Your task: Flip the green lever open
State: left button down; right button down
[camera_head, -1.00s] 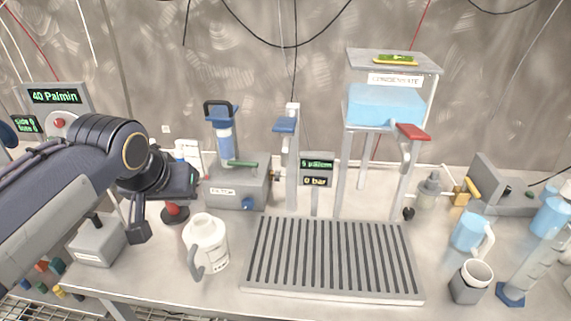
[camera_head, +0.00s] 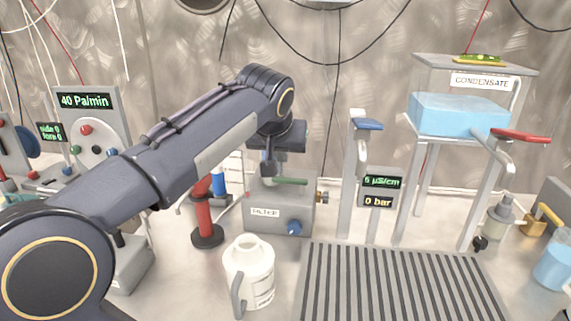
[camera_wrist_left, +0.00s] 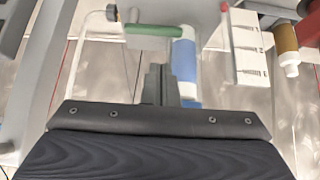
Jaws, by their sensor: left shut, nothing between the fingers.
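The green lever (camera_head: 288,182) lies roughly level on top of the grey filter box (camera_head: 262,212), which carries a FILTER label. My left gripper (camera_head: 268,168) is shut and empty, pointing down close to the lever's left end. My wrist and gripper hide the blue-and-white column behind them in the head view. In the left wrist view the green lever (camera_wrist_left: 148,31) is a bar near the top, and my left gripper's closed fingers (camera_wrist_left: 160,75) show below it with a gap in the picture. I cannot tell whether they touch anything. My right gripper is not in view.
A white jug (camera_head: 249,275) stands in front of the filter box. A red post (camera_head: 204,210) stands to its left. A post with a blue handle (camera_head: 368,124) and a small display (camera_head: 381,191) stand to the right. A slatted grate (camera_head: 400,285) lies at front right.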

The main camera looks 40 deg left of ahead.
pick_arm(q)
jog(key=b+x, duration=0.1)
jog(key=x, duration=0.8)
jog(key=shift+w+f+b, duration=0.1)
jog(key=shift+f+b, duration=0.1)
jog(key=shift+b, duration=0.15)
